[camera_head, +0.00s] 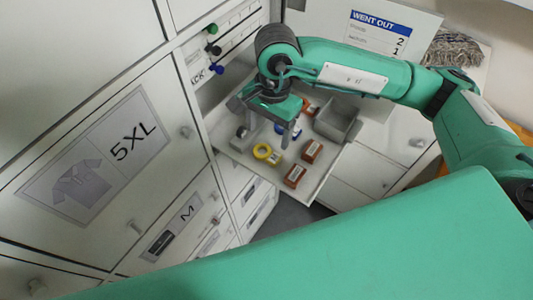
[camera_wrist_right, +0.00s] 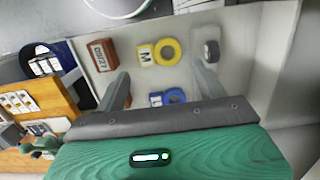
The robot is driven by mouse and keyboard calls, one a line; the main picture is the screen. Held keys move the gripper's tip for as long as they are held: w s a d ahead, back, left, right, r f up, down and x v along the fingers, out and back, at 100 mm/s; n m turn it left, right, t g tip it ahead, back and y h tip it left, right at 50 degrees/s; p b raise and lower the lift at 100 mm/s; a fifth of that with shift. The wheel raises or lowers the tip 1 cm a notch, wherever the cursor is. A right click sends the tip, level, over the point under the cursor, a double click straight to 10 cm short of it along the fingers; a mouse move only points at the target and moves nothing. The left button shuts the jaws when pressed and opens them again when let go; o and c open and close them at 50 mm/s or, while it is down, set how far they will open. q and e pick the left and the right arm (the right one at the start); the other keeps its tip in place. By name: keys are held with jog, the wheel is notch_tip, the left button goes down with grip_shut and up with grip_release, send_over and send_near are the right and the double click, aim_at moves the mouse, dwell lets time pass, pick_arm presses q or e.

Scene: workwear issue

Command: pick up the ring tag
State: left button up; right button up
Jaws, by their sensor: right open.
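A yellow ring tag (camera_head: 263,152) lies in a pale pull-out tray (camera_head: 316,187); in the right wrist view the yellow ring (camera_wrist_right: 171,51) has a white label reading M. A blue ring tag (camera_wrist_right: 175,95) with an L label lies nearer the gripper, partly hidden by it; it shows in the head view (camera_head: 279,128). A grey ring-like piece (camera_wrist_right: 211,52) lies beside the yellow one. My right gripper (camera_head: 267,132) is open and empty above the tray, its fingers (camera_wrist_right: 160,74) on either side of the ring tags. My left gripper is not in view.
Orange-brown labelled blocks (camera_head: 312,151) and a grey bin (camera_head: 338,121) share the tray. White drawer fronts marked 5XL (camera_head: 85,175) and M (camera_head: 172,234) stand to the left. A "WENT OUT" board (camera_head: 379,32) is behind. A blue round container (camera_wrist_right: 47,62) shows in the wrist view.

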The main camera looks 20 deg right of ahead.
aim_at(267, 153)
notch_tip(267, 153, down, 2)
jog(key=shift+a+f, duration=0.1)
jog(key=f, duration=0.3)
jog(key=shift+s+f, duration=0.25)
jog(key=shift+f, duration=0.05)
jog(key=shift+a+f, duration=0.1)
jog(key=shift+f, duration=0.3)
jog(key=c, duration=0.6)
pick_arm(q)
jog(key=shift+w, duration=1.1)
